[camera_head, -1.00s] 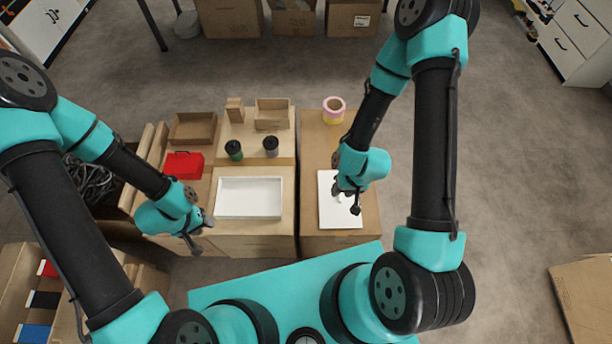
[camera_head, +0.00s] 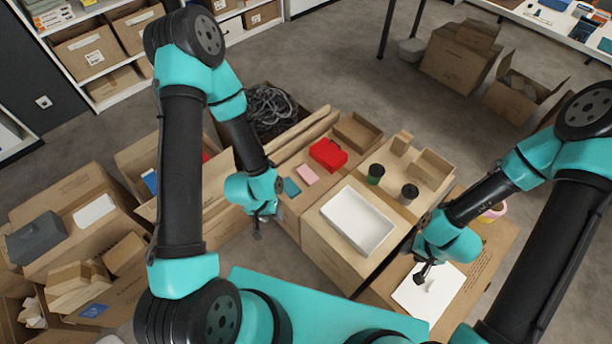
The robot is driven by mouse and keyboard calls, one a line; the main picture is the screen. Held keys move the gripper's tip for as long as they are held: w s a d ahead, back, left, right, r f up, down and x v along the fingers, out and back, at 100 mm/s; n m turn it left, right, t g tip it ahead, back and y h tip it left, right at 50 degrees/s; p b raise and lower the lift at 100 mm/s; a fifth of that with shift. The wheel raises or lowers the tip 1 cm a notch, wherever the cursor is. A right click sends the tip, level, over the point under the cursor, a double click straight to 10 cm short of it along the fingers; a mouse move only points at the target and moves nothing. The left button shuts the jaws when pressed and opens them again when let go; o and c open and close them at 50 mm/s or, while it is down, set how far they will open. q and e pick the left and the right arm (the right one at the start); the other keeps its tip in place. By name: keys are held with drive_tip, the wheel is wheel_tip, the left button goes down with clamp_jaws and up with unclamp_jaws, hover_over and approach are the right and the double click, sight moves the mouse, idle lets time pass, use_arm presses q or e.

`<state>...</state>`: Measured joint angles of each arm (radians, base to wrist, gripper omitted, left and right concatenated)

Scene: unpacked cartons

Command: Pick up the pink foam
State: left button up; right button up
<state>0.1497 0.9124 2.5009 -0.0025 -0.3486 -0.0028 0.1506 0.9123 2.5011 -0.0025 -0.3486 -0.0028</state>
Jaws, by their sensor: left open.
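The pink foam (camera_head: 307,175) is a small flat pink block lying on the carton top left of the white tray. A teal block (camera_head: 291,187) lies beside it, nearer to me. My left gripper (camera_head: 262,222) is open and empty, to the left of and nearer than the pink foam, apart from it. My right gripper (camera_head: 423,280) is over a white sheet (camera_head: 436,303) on the right carton. Its fingertips are too small to tell whether they are open or shut.
A red box (camera_head: 328,154) sits just behind the pink foam. The white tray (camera_head: 340,240) stands to its right. Two dark-lidded cups (camera_head: 376,174) and small cardboard boxes stand farther right. A carton with dark cables (camera_head: 270,110) is behind on the left.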

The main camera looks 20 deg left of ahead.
idle(0.4)
use_arm(q)
drive_tip(key=o, duration=1)
drive_tip(key=shift+c, duration=0.2)
